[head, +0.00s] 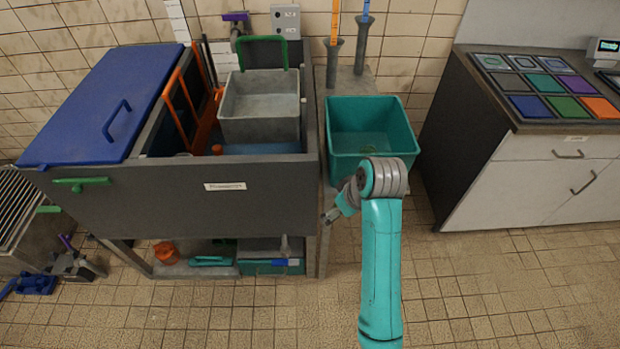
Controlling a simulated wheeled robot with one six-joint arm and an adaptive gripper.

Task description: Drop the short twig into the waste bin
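A teal open-topped bin (345,158), which looks like the waste bin, stands right of the dark grey tank. A faint greenish patch shows on its floor, too unclear to name. My teal arm reaches up in front of the bin and hides part of its lower front. My gripper (331,215) points down and left, below the bin's front left corner and outside it. It is small and partly hidden, and I cannot tell whether its fingers are open or hold anything. I cannot make out the short twig anywhere.
The dark grey tank (120,205) with a blue lid (105,95) fills the left and holds a grey basin (260,108). A cabinet (545,180) with coloured tiles on top stands at right. Tiled floor (480,280) is clear at the front right.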

